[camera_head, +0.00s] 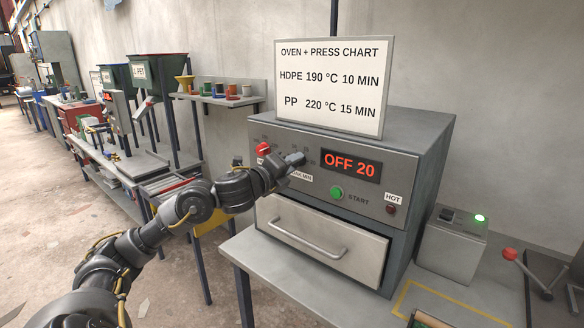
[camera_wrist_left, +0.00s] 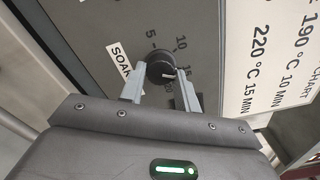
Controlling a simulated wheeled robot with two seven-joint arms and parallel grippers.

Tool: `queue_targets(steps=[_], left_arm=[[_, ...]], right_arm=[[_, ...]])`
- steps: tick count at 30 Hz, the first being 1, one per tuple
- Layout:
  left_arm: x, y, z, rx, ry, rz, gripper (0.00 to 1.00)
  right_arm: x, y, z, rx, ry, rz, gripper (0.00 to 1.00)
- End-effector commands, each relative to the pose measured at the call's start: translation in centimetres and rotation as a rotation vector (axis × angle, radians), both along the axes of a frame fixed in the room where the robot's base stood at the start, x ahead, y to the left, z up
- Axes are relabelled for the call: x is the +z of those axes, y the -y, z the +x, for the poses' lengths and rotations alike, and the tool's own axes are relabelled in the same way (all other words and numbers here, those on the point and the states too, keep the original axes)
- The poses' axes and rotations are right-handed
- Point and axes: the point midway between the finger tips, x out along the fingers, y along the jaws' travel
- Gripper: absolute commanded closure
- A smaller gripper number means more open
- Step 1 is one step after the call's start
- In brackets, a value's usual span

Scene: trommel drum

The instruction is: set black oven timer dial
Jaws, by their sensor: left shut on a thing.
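The black timer dial (camera_wrist_left: 160,66) sits on the grey oven panel among printed numbers; 5, 10 and part of 15 are readable. A pale mark shows on its lower right edge. A label starting "SOAK" (camera_wrist_left: 120,59) is beside it. My left gripper (camera_wrist_left: 161,82) is shut on the dial, one finger on each side. In the head view my left gripper (camera_head: 296,160) is at the panel and hides the dial. The oven display (camera_head: 350,166) reads "OFF 20" in red. My right gripper is not in view.
A red knob (camera_head: 263,149) is left of my gripper. A green START button (camera_head: 337,193) and a dark HOT lamp (camera_head: 391,209) are lower right. The drawer handle (camera_head: 306,240) sticks out below. A chart (camera_head: 333,88) stands on top, listing HDPE 190 °C 10 MIN and PP 220 °C 15 MIN.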

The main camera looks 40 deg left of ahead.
Motion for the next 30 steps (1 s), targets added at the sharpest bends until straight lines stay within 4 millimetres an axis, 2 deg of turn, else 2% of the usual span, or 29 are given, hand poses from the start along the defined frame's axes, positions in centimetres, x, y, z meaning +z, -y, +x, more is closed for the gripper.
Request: queue_targets(steps=[9, 10, 15, 25, 30], left_arm=[[-0.1, 0.0, 0.0, -0.001, -0.003, 0.002, 0.91], [-0.1, 0.0, 0.0, -0.001, -0.003, 0.002, 0.67], [-0.1, 0.0, 0.0, -0.001, -0.002, 0.001, 0.46], [-0.1, 0.0, -0.3, 0.000, -0.001, 0.001, 0.46], [-0.4, 0.0, -2.3, 0.000, -0.004, 0.007, 0.46]], right_arm=[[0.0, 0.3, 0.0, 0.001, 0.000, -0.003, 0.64], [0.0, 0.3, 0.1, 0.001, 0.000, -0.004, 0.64], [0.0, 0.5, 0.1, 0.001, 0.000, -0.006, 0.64], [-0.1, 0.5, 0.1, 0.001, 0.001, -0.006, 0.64], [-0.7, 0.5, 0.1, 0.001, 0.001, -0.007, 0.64]])
